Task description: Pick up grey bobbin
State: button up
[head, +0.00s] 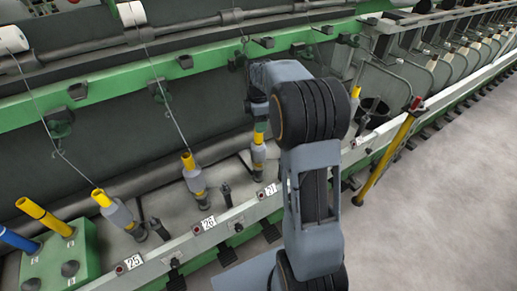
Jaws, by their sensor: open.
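Several bobbins, each a yellow tube wound with grey yarn, stand in a row along the spinning frame. One grey bobbin (259,153) is right below my gripper (259,127), just left of my arm. A second grey bobbin (194,179) stands left of it, by label 26. A third grey bobbin (117,213) leans, by label 25. My gripper is small and mostly dark here, with its fingers hard to make out. It is open, and I cannot tell whether it touches the bobbin below it.
A green box (62,262) at lower left holds a yellow tube (45,216) and a blue tube (18,240). Dark empty spindles stand between the bobbins. A yellow post (382,160) rises right of my arm. Grey floor (450,210) is clear at right.

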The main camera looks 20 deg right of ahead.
send_over(259, 147)
jog(key=w, duration=0.2)
jog(key=shift+s+d+f, duration=0.1)
jog(key=shift+s+f, duration=0.05)
jog(key=shift+f, duration=1.1)
jog(key=shift+s+d+f, duration=0.1)
jog(key=shift+f, duration=1.15)
jog(key=shift+c, duration=0.4)
grip_shut()
